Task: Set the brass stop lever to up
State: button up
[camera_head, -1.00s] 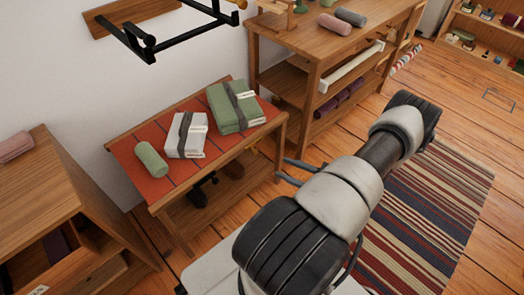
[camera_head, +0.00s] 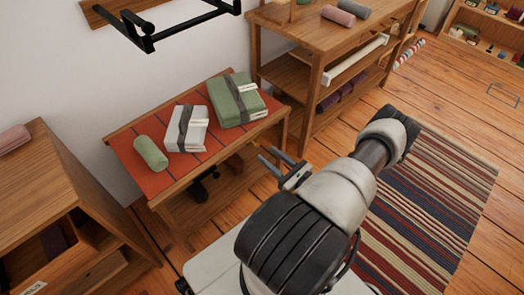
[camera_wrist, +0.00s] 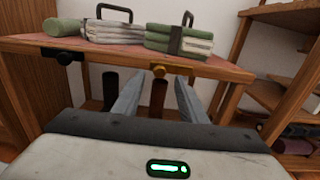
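The bar appears to point down. My gripper (camera_wrist: 159,80) is open and empty, with one finger on each side of the bar in that view. I cannot tell whether the fingers touch it. In the head view my gripper (camera_head: 267,154) is by the right front of the low table (camera_head: 170,190), where the lever is hard to make out.
A green roll (camera_head: 150,153), a white folded bundle (camera_head: 186,129) and a green one (camera_head: 236,101) lie on the table's red top. A black fitting (camera_wrist: 64,57) sits on its front edge at left. A wooden cabinet (camera_head: 60,175) and a shelf bench (camera_head: 315,75) flank it.

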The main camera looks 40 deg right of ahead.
aim_at(258, 146)
jog(key=shift+w+a, duration=0.2)
jog(key=shift+w, duration=2.1)
jog(key=shift+c, duration=0.2)
grip_shut()
